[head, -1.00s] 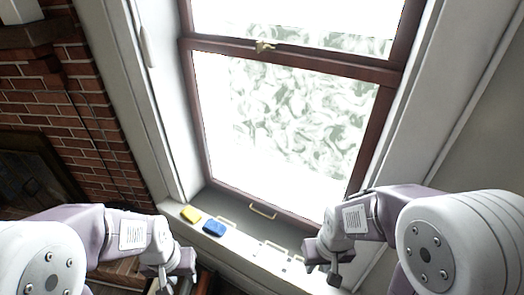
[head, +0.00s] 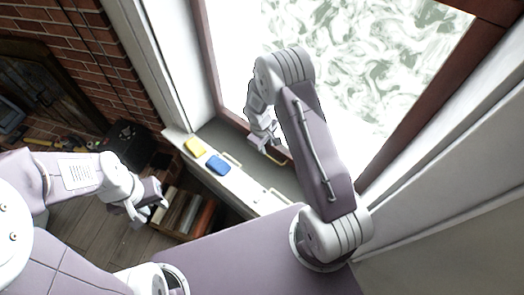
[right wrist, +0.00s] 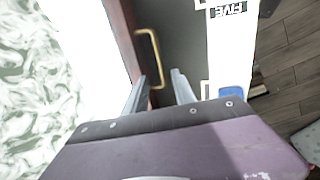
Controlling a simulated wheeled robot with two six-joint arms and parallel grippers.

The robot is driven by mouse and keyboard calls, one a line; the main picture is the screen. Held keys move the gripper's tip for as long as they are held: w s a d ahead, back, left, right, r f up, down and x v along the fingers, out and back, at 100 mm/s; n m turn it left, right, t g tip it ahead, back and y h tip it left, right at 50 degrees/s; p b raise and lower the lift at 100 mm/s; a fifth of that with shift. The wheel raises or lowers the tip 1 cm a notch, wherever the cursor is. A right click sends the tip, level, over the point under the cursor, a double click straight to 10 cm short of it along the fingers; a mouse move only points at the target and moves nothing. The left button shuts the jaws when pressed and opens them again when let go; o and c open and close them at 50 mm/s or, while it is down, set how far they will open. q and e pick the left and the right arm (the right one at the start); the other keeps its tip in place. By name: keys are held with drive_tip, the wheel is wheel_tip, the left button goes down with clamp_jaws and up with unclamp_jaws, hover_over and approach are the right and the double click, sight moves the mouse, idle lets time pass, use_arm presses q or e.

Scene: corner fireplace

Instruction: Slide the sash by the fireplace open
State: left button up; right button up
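The sash is a dark red-brown wooden frame (head: 428,108) around a large patterned pane (head: 385,55). In the right wrist view a brass bar handle (right wrist: 158,62) is fixed to its bottom rail (right wrist: 122,32). My right gripper (head: 264,142) is at the bottom rail in the head view. The right wrist view shows its two fingers (right wrist: 160,90) apart, with the handle's near end appearing between them. I cannot tell whether they touch it. In the head view, the gripper and arm hide part of the rail. My left gripper (head: 150,202) is empty, fingers apart, left of the sill.
A brick wall (head: 70,40) and dark fireplace (head: 45,75) are at left. Books (head: 190,212) and a black bin (head: 130,145) stand on the floor below.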

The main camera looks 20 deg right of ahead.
drive_tip(key=x, duration=0.9)
drive_tip(key=shift+c, duration=0.2)
clamp_jaws()
drive_tip(key=shift+r, duration=0.1)
idle(1.0)
